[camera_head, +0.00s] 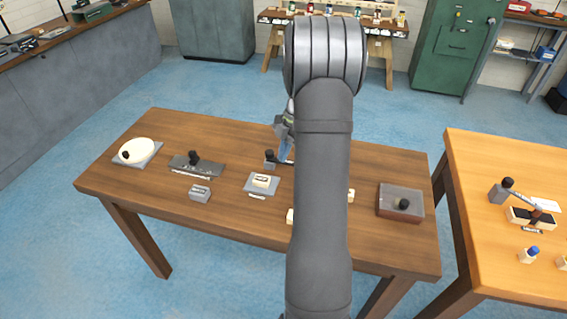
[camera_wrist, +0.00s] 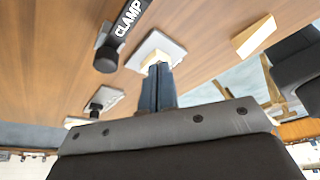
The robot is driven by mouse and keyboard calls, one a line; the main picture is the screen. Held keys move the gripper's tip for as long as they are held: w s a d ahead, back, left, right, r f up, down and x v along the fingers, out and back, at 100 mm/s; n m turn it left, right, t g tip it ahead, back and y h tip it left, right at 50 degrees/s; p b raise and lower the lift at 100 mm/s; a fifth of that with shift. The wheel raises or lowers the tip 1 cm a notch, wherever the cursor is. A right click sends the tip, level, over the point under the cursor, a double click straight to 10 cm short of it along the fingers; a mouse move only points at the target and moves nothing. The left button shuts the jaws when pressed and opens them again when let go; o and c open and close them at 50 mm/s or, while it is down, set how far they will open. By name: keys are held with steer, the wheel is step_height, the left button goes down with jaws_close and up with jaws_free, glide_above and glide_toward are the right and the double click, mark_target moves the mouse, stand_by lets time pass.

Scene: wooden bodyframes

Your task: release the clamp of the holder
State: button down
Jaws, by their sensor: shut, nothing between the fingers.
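A black bar lettered CLAMP (camera_wrist: 130,18) shows at the top of the wrist view, with a round black knob (camera_wrist: 106,58) at its lower end. Its upper end is cut off by the picture edge. Beside it is a pale grey plate (camera_wrist: 172,48) with a cream block on it. My gripper (camera_wrist: 158,70) is shut and empty, its blue fingers overlapping the plate in this view. In the head view my gripper (camera_head: 286,150) is mostly hidden behind my arm. A small grey block with a black knob (camera_head: 270,158) stands just left of it; I cannot tell whether it is the clamp.
The wooden table (camera_head: 130,190) also holds a plate with a white oval (camera_head: 137,150), a dark plate with a black knob (camera_head: 195,165), a grey block (camera_head: 200,193) and a brown box (camera_head: 400,215). A lighter table (camera_head: 480,230) stands right. My arm hides the middle.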

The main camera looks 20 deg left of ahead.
mark_target(269, 162)
steer(key=shift+w+a+v, duration=0.1)
steer(key=shift+a+v, duration=0.1)
steer(key=shift+v, duration=0.95)
steer(key=shift+w+a+v, duration=0.1)
steer(key=shift+a+v, duration=0.15)
steer(key=shift+v, duration=0.9)
steer(key=shift+f, duration=0.1)
